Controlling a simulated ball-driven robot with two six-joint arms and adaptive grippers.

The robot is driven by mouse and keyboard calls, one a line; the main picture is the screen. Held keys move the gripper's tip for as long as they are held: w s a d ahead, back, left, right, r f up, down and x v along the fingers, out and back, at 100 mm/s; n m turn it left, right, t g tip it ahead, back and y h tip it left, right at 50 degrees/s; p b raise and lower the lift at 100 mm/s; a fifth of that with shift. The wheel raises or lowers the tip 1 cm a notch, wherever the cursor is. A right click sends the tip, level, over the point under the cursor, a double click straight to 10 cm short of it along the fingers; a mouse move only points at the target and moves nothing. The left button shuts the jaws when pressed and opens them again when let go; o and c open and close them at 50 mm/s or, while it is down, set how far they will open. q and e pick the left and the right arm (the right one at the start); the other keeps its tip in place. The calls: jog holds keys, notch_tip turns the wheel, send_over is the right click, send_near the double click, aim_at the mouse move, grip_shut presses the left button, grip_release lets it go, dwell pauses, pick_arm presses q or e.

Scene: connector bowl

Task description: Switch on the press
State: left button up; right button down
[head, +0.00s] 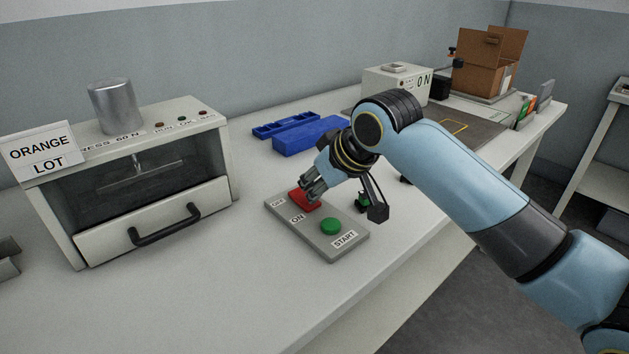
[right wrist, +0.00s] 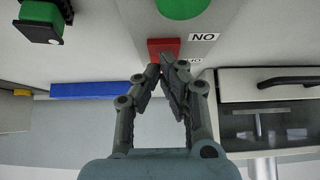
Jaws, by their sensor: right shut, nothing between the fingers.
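The press (head: 140,165) stands at the left of the table in the head view, with a drawer front and a black handle. A grey control panel (head: 318,235) lies in front of it to the right. It bears a red switch (head: 305,199) beside OFF and ON labels and a green START button (head: 330,226). My right gripper (head: 310,191) is shut and empty, its fingertips at the red switch and hiding part of it. In the right wrist view the closed fingertips (right wrist: 168,68) lie over the edge of the red switch (right wrist: 163,47); contact is unclear. My left gripper is not in view.
A sign reading ORANGE LOT (head: 42,154) stands at the press. Blue trays (head: 310,136) lie behind the panel. A small green-and-black part (head: 362,202) lies near my right wrist. A cardboard box (head: 490,65) stands at the back right. The table front is clear.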

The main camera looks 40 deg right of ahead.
aim_at(319, 210)
jog(key=shift+w, duration=0.1)
jog(key=shift+w+r+p, duration=0.3)
jog(key=shift+w+p, duration=0.3)
jog(key=shift+w, duration=0.05)
jog(key=shift+r, duration=0.25)
jog(key=r+p, duration=0.2)
jog(key=p, duration=0.1)
jog(key=r+p, duration=0.2)
jog(key=p, duration=0.1)
jog(key=shift+s+r, duration=0.2)
jog(key=shift+r, duration=0.2)
jog(key=s+r, duration=0.5)
jog(key=s, duration=0.3)
jog(key=shift+d+b, duration=0.3)
jog(key=shift+b, duration=0.05)
jog(key=shift+f, duration=0.1)
